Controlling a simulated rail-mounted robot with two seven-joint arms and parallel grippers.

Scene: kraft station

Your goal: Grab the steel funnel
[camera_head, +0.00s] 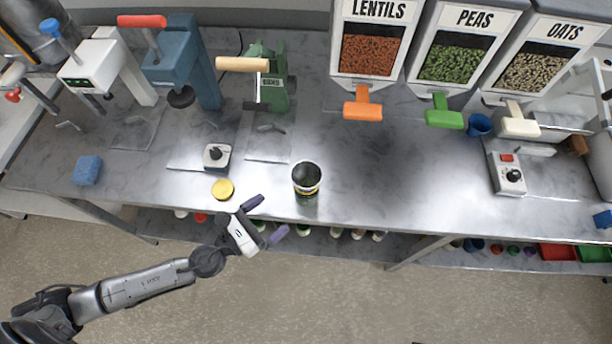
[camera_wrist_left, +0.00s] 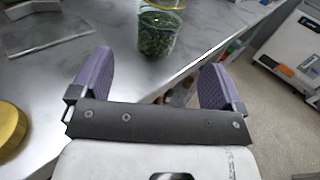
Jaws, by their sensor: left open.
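A dark, open-topped round piece (camera_head: 306,174) stands at the bench's front edge, on or in a clear jar with green contents. It may be the steel funnel, but I cannot tell for sure. The jar (camera_wrist_left: 157,33) shows in the left wrist view, ahead of and between the fingers; its top is cut off by the frame. My left gripper (camera_head: 266,218) is open and empty at the front edge of the bench, to the left of and nearer than the jar. Its two purple fingers (camera_wrist_left: 157,66) are apart and touch nothing. My right gripper is not in view.
A yellow lid (camera_head: 222,189) lies left of the jar, with a small white device (camera_head: 217,157) behind it. Lentil, pea and oat dispensers with an orange spout (camera_head: 363,105) hang at the back. The metal bench (camera_head: 400,180) is clear right of the jar.

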